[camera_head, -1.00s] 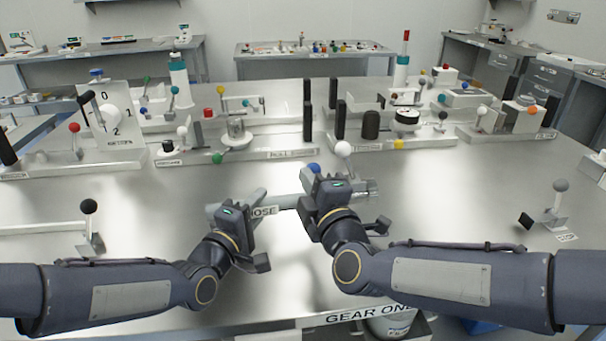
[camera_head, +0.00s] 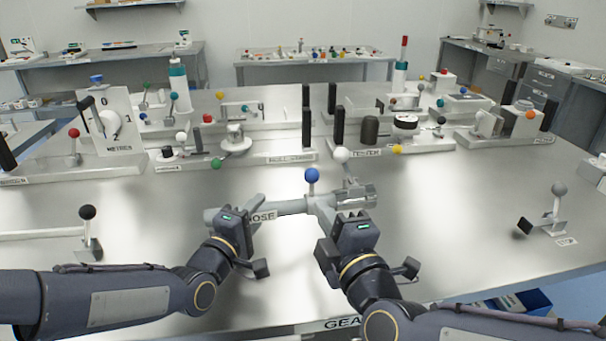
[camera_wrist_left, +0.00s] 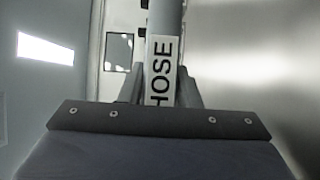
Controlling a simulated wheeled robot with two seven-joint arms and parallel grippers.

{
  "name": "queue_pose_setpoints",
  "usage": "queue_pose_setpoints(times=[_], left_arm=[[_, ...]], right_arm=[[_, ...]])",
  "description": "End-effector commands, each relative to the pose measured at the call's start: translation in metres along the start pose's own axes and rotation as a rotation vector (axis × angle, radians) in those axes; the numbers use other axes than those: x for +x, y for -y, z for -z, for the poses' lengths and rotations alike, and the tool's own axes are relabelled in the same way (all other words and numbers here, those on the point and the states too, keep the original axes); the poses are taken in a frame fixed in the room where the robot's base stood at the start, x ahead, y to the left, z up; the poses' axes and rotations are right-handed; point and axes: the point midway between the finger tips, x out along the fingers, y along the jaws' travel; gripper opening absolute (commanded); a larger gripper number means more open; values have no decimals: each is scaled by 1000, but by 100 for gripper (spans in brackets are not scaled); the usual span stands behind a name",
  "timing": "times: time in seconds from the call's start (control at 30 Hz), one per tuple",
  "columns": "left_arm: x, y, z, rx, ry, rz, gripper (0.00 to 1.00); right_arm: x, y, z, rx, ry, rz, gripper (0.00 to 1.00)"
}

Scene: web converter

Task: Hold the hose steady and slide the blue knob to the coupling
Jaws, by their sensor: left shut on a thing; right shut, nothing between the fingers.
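The grey hose (camera_head: 285,207) lies across the middle of the table with a "HOSE" label, which also shows in the left wrist view (camera_wrist_left: 162,70). My left gripper (camera_head: 238,212) is shut on the hose at its left part, beside the label. The blue knob (camera_head: 312,175) stands upright on a short stem on a grey sleeve at the hose's right part. The coupling (camera_head: 355,198) is the metal piece at the right end, just right of the sleeve. A white knob (camera_head: 341,155) stands on a lever by it. My right gripper (camera_head: 352,218) is shut and empty, in front of the coupling.
Panels with levers and coloured knobs stand along the back of the table, with black posts (camera_head: 306,120) among them. A black-knobbed lever (camera_head: 88,213) is at left and a grey-knobbed one (camera_head: 558,190) at right. The table's right middle is clear.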

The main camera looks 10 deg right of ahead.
Motion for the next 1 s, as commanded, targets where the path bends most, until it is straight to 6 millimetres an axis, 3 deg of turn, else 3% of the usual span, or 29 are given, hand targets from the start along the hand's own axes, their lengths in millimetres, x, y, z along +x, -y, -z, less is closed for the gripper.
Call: queue_pose_setpoints(times=[0.03,0.63,0.67,0.7,0.83,1.0], left_arm=[[-2,14,3,-7,-6,35,0],[-2,6,3,-7,-6,32,0],[-2,6,3,-7,-6,32,34],[-2,6,3,-7,-6,31,39],[-2,4,2,-5,-3,25,55],[-1,1,1,-3,-1,19,55]], right_arm=[[0,1,0,0,0,0,0],[0,3,-1,0,0,0,0],[0,3,0,0,0,0,0],[0,3,0,0,0,0,0],[0,3,0,0,0,0,0],[0,3,0,0,0,0,0]])
